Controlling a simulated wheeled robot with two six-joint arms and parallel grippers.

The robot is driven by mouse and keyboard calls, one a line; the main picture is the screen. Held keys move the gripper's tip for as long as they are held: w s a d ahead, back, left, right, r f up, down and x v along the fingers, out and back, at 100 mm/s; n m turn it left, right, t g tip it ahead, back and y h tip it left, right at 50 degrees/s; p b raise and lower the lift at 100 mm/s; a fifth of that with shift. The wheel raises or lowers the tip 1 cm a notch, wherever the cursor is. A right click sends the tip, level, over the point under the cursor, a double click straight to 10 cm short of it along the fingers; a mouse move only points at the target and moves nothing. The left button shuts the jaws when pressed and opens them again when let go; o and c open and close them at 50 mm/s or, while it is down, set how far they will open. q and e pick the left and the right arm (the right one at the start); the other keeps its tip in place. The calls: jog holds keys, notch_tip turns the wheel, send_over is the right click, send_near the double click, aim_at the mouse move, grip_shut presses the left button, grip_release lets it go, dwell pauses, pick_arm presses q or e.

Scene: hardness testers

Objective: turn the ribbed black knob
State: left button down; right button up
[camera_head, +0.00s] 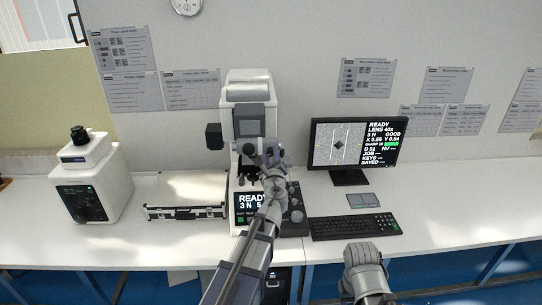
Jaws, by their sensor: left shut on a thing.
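The white hardness tester (248,90) stands at the back of the bench, with a lit screen on its base. My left gripper (260,152) reaches up to the front of its head, below the grey display (249,122). Its fingers are shut on a small dark round part there, which looks like the ribbed black knob (249,149). The fingers hide most of that part, and its ribs cannot be made out. My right gripper (363,254) is low at the right, in front of the bench and away from the tester; its fingertips are not clear.
Several dark round controls (296,202) sit on the tester's base, right of my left arm. A monitor (352,146) and a keyboard (355,226) stand to the right. A silver case (187,195) and another white machine (90,180) stand left. The bench's far right is clear.

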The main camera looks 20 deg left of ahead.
pick_arm(q)
jog(key=shift+n, duration=0.3)
jog(key=n, duration=0.3)
jog(key=shift+n, duration=0.3)
jog(key=n, duration=0.4)
jog(key=shift+n, duration=0.3)
jog(key=n, duration=0.4)
jog(key=shift+s+n, duration=0.1)
jog(key=shift+n, duration=2.1)
jog(key=c, duration=0.6)
grip_release()
jog(key=shift+s, duration=0.1)
